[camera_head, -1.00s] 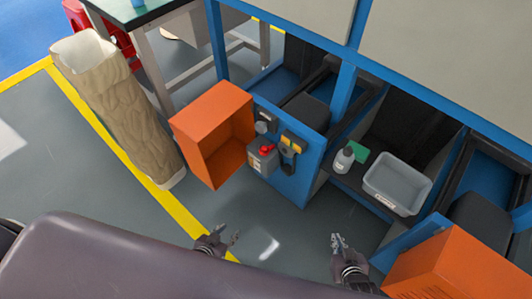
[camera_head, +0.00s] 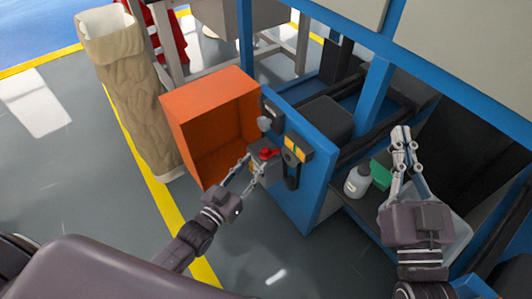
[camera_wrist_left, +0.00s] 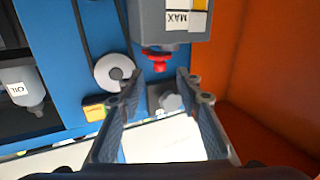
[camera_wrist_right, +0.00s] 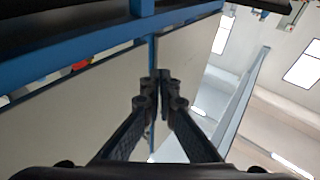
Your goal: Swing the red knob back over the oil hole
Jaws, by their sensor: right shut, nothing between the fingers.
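The red knob (camera_head: 268,152) sits on top of the grey oil box (camera_head: 262,170) on the blue machine's side panel. The knob also shows in the left wrist view (camera_wrist_left: 157,58), beyond the fingertips, beside the grey box marked MAX (camera_wrist_left: 180,22). My left gripper (camera_head: 247,168) is open, with its fingertips close to the grey box and the knob. In the left wrist view its fingers (camera_wrist_left: 156,85) are spread, with nothing held between them. My right gripper (camera_head: 401,135) is shut and empty, raised above the shelf at right. I cannot make out the oil hole.
An open orange box (camera_head: 218,85) is fixed just left of the grey box. A bottle (camera_head: 357,181), a green item (camera_head: 381,174) and a grey bin (camera_head: 461,236) lie on the shelf at right.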

